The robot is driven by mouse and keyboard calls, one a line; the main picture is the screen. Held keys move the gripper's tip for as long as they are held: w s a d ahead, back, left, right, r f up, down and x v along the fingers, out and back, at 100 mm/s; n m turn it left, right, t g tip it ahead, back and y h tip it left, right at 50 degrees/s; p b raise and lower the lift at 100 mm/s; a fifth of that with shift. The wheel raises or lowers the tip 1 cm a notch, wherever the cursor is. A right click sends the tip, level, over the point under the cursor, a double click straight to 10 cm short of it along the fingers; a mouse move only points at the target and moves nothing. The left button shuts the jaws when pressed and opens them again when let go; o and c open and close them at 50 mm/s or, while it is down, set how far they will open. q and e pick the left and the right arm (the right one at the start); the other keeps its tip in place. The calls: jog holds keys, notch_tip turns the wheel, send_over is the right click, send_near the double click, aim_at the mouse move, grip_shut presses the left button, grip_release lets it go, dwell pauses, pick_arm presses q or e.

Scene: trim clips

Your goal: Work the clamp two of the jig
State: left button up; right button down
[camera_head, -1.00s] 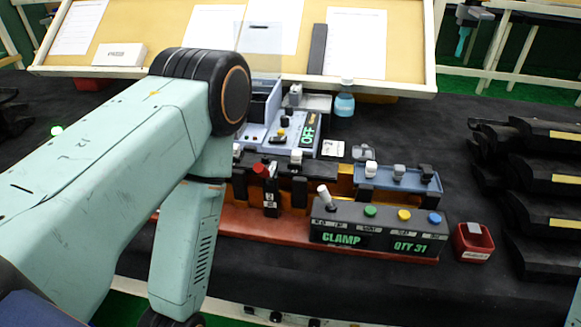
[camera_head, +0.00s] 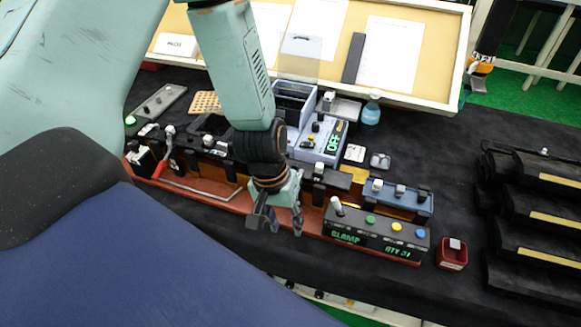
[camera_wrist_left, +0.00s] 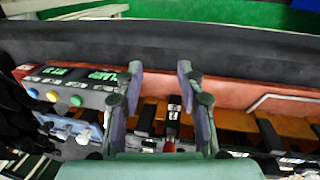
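The jig has a red base (camera_head: 210,195) with a row of black clamps and orange blocks. In the left wrist view, a black upright clamp (camera_wrist_left: 173,112) with a white label and red tip (camera_wrist_left: 170,147) stands in line between my fingers; it looks like clamp two. Its label is too small to read surely. My left gripper (camera_head: 278,218) points down over the jig, hiding that clamp in the head view. In the left wrist view the gripper (camera_wrist_left: 160,88) is open, fingers apart with nothing held. Whether it touches the clamp is unclear.
A control box (camera_head: 375,232) reading CLAMP and QTY 31 stands right of the gripper. A small red bin (camera_head: 452,254) and black racks (camera_head: 540,205) are at right. A blue machine (camera_head: 318,138) stands behind.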

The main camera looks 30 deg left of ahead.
pick_arm(q)
jog(key=w+a+r+n, duration=0.1)
jog(key=w+a+r, duration=0.3)
jog(key=w+r, duration=0.5)
jog(key=shift+y, duration=0.3)
jog(key=f, duration=0.1)
jog(key=s+f, duration=0.1)
jog(key=f, duration=0.2)
jog(key=shift+s+d+f, duration=0.15)
jog(key=shift+s+d, duration=0.05)
jog(key=shift+s, duration=0.1)
jog(key=shift+s+f, duration=0.15)
jog(key=shift+f, duration=0.3)
jog(key=shift+d, duration=0.1)
jog(key=c, duration=0.4)
grip_shut()
